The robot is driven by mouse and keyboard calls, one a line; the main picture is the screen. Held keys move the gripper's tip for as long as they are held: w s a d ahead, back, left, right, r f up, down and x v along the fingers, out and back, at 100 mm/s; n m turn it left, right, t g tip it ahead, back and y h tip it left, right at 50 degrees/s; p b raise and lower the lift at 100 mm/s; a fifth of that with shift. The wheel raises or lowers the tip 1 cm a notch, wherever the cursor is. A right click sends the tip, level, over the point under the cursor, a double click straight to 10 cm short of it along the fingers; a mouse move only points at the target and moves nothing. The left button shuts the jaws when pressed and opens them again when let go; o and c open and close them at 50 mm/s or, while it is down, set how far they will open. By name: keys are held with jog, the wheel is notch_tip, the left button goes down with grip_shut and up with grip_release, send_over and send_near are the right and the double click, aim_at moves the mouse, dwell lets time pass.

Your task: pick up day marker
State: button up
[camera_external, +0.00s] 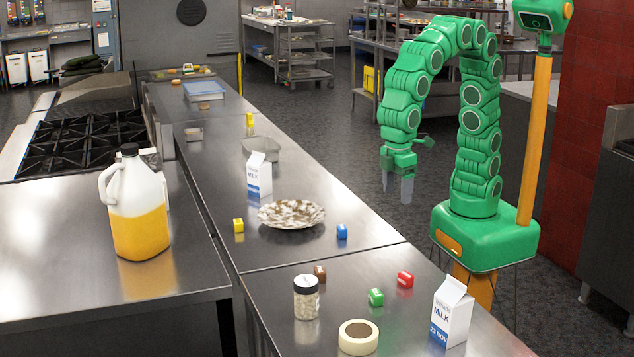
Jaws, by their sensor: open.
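No object is clearly labelled as the day marker.
A patterned plate (291,213) lies near the yellow and blue blocks, with a milk carton (259,176) behind it. A second milk carton (451,312), a tape roll (358,337) and a lidded jar (306,297) stand on the front counter. A juice jug (139,228) stands left.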

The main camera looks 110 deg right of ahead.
jog(key=w+a+f, duration=0.3)
jog(key=w+a, duration=0.1)
jog(key=a, duration=0.6)
jog(key=n, duration=0.1)
send_over(408, 273)
jog(key=f, duration=0.3)
jog(key=shift+s+a+t, duration=0.1)
jog(key=shift+s+t, duration=0.1)
jog(key=shift+t, duration=0.1)
jog(key=shift+w+f, duration=0.2)
jog(key=shift+f, duration=3.75)
jog(key=shift+c, duration=0.3)
jog(key=c, duration=1)
